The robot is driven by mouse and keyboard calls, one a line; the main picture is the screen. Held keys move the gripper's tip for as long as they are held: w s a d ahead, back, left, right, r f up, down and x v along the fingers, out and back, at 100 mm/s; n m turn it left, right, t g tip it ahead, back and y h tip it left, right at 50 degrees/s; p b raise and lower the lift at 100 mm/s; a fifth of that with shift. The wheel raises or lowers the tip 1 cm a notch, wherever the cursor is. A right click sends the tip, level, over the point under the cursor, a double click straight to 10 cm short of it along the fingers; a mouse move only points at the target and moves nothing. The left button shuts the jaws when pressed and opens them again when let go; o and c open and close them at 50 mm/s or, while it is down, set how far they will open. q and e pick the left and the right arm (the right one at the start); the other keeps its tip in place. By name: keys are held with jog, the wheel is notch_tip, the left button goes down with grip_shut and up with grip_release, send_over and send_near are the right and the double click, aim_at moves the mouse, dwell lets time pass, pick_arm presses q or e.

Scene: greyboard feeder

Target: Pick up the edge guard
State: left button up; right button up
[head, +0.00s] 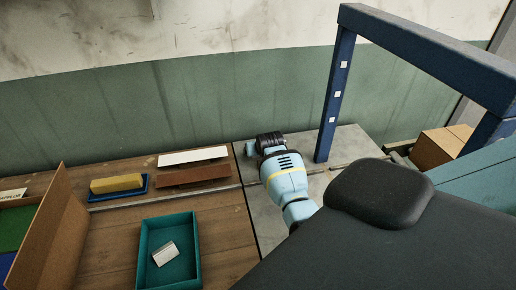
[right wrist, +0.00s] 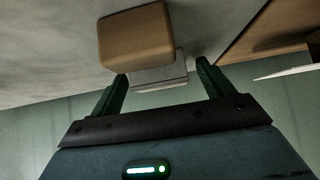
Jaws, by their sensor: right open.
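No piece is clearly marked as the edge guard. In the right wrist view, a pale grey stepped piece (right wrist: 158,75) shows between the fingertips of my right gripper (right wrist: 160,72), partly hidden by a tan block (right wrist: 135,37). The right gripper is open, and I cannot tell whether its fingers touch the piece. In the head view, my right arm hides the gripper's fingers and this spot. A small pale piece (head: 165,253) lies in a teal tray (head: 196,262), and a brown strip (head: 192,176) lies on the wooden table. My left gripper is out of view.
A white strip (head: 193,156) lies behind the brown one. A yellow block (head: 116,183) sits in a blue tray (head: 118,194) at the left, beside a brown upright panel (head: 55,235). A blue frame (head: 336,95) and a cardboard box (head: 436,150) stand at the right.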

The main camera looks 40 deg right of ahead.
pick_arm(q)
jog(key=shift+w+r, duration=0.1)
pick_arm(e)
jog(key=shift+c, duration=0.4)
jog(key=c, duration=1)
jog(key=shift+o, duration=0.2)
jog(key=shift+r, duration=0.1)
jog(key=shift+r, duration=0.45)
jog(key=r, duration=0.2)
jog(key=shift+s+a+r+p, duration=0.1)
jog(key=shift+s+r+p, duration=0.1)
jog(key=shift+r+p, duration=0.15)
jog(key=s+a, duration=0.2)
jog(key=s, duration=0.2)
jog(key=s+a+r+p, duration=0.1)
jog(key=s+a, duration=0.1)
jog(key=s, duration=0.3)
jog(key=s+a, duration=0.3)
jog(key=s, duration=0.1)
jog(key=shift+s+r, duration=0.15)
jog(key=shift+s, duration=0.05)
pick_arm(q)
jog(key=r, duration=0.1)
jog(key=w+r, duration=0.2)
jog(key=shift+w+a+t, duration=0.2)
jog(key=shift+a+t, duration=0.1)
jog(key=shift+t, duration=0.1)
pick_arm(e)
jog(key=shift+s+a, duration=0.1)
jog(key=shift+s, duration=0.1)
